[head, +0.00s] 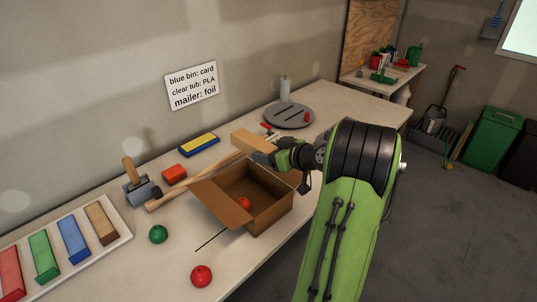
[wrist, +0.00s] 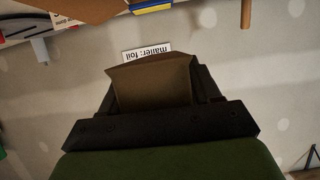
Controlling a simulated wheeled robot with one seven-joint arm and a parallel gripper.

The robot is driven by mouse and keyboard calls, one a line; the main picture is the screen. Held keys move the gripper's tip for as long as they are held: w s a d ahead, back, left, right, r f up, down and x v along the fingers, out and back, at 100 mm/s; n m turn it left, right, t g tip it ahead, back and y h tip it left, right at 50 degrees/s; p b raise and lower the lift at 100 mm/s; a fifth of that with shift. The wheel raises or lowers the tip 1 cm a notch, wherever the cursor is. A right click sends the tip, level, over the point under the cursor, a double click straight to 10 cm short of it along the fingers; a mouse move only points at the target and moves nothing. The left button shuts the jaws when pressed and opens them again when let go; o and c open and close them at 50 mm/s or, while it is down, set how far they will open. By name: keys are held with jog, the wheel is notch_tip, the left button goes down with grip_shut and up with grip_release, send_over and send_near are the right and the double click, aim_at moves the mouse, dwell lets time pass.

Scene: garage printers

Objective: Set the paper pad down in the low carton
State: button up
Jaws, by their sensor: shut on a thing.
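The paper pad is a plain tan-brown block (wrist: 152,85) held between the dark fingers of my gripper (wrist: 155,98) in the wrist view. In the head view my gripper (head: 262,158) is at the far side of the low carton, with the tan pad (head: 253,141) at its fingertips, above the table. The low carton (head: 270,215) is an open brown box with a flap folded out to the left. A red ball (head: 244,204) lies inside it. The carton's far right corner is partly hidden by my arm.
A green ball (head: 158,234) and red ball (head: 201,276) lie in front. A tray (head: 122,231) of coloured blocks is at left.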

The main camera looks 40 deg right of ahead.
notch_tip(320, 180, down, 10)
jog(key=b, duration=1)
jog(key=shift+b, duration=0.3)
jog(key=o, duration=1.1)
jog(key=p+v, duration=0.2)
jog(key=v, duration=1.3)
jog(key=shift+s, duration=0.35)
jog(key=shift+r, duration=0.15)
